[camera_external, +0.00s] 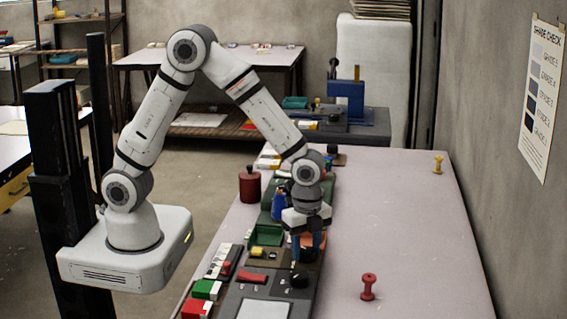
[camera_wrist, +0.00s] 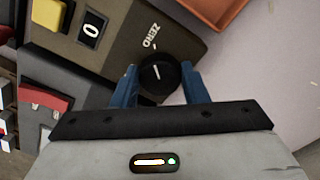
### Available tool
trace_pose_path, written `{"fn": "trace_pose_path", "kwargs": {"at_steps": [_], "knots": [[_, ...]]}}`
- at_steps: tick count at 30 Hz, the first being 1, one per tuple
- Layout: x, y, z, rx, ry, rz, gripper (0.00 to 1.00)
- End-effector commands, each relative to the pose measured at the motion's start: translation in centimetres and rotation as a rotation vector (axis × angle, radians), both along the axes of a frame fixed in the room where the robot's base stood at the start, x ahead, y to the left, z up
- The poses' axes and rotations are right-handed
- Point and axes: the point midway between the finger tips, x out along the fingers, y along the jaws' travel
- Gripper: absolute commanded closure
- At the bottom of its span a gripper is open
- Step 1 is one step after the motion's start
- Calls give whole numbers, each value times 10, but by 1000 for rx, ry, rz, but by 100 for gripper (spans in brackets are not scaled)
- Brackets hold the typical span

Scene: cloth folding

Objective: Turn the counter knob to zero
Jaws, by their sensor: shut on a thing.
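The counter knob (camera_wrist: 160,73) is black and round, with a short white mark on its top. It sits on a brown counter panel (camera_wrist: 112,58), close to the word ZERO (camera_wrist: 152,36). The mark lies roughly in line with that word; I cannot tell exactly. The counter window (camera_wrist: 91,29) shows 0. My gripper (camera_wrist: 159,68) has its blue fingers on either side of the knob and is shut on it. In the external view my gripper (camera_external: 309,252) points down over the panel, and its fingers partly hide the knob.
A yellow button (camera_wrist: 48,14) is on the same panel. An orange tray (camera_wrist: 222,12) lies beyond the knob. A red lever (camera_external: 251,277) and a second black knob (camera_external: 299,279) are nearer the camera. A red spool (camera_external: 369,287) stands on the mostly clear table at right.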

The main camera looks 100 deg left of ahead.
Motion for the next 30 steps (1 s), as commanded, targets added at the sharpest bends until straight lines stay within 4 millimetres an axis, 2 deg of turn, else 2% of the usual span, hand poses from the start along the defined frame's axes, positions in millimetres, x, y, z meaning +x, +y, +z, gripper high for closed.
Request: {"fn": "trace_pose_path", "kwargs": {"at_steps": [13,14,21,30], "knots": [[1,0,1,0,-3,-7,83],[1,0,1,0,-3,-7,57],[0,0,0,0,-1,-7,38],[1,0,5,0,-3,-7,38]]}}
